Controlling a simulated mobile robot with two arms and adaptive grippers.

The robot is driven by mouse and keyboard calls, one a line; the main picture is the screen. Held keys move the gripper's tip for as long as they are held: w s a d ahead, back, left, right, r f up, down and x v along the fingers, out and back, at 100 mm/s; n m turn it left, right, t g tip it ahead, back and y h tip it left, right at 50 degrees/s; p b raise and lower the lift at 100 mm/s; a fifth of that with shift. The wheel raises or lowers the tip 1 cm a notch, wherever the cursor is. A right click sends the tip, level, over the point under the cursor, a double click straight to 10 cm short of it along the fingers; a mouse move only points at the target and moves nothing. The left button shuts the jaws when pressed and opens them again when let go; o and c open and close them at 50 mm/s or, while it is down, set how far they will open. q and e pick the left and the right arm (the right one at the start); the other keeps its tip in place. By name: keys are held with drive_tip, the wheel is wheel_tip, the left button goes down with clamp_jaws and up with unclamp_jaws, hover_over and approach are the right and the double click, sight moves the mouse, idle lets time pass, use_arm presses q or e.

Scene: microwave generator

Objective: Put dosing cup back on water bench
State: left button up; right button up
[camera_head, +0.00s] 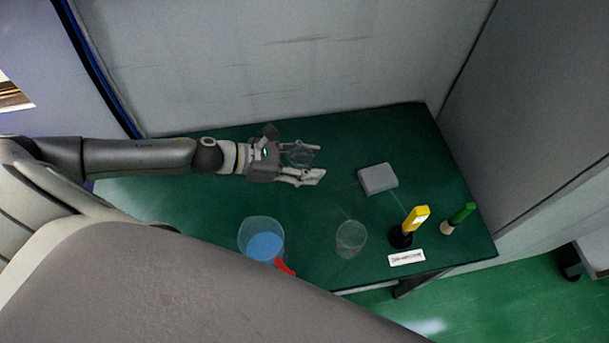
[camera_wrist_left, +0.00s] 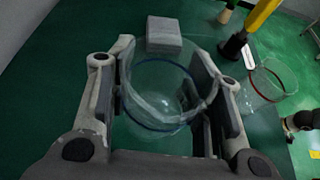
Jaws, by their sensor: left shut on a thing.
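My left gripper (camera_head: 309,164) reaches in from the left over the green bench (camera_head: 190,199). It is shut on a clear, see-through cup (camera_head: 299,157). In the left wrist view the cup (camera_wrist_left: 160,92) sits between the two fingers (camera_wrist_left: 165,85), with a dark blue ring around it, and looks empty. I cannot tell whether its base touches the bench.
A grey block (camera_head: 377,179) lies right of the gripper. In front stand a clear jug with blue liquid (camera_head: 263,240) and red handle, and another clear vessel (camera_head: 351,239). A yellow-and-black tool (camera_head: 415,219), a green-handled tool (camera_head: 462,213) and a label (camera_head: 407,258) are at right. Walls close the back.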

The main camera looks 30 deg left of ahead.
sight(307, 188)
use_arm(q)
wheel_tip(307, 188, down, 7)
drive_tip(key=shift+f, duration=0.15)
idle(0.4)
drive_tip(key=shift+f, duration=0.25)
drive_tip(key=o, duration=1.1)
drive_tip(key=shift+r, duration=0.1)
drive_tip(key=shift+r, duration=0.2)
drive_tip(key=v, duration=0.8)
drive_tip(key=shift+s+f+b, duration=0.1)
drive_tip(key=shift+b, duration=0.3)
drive_tip(key=shift+p+v, duration=0.35)
drive_tip(key=shift+v, duration=1.6)
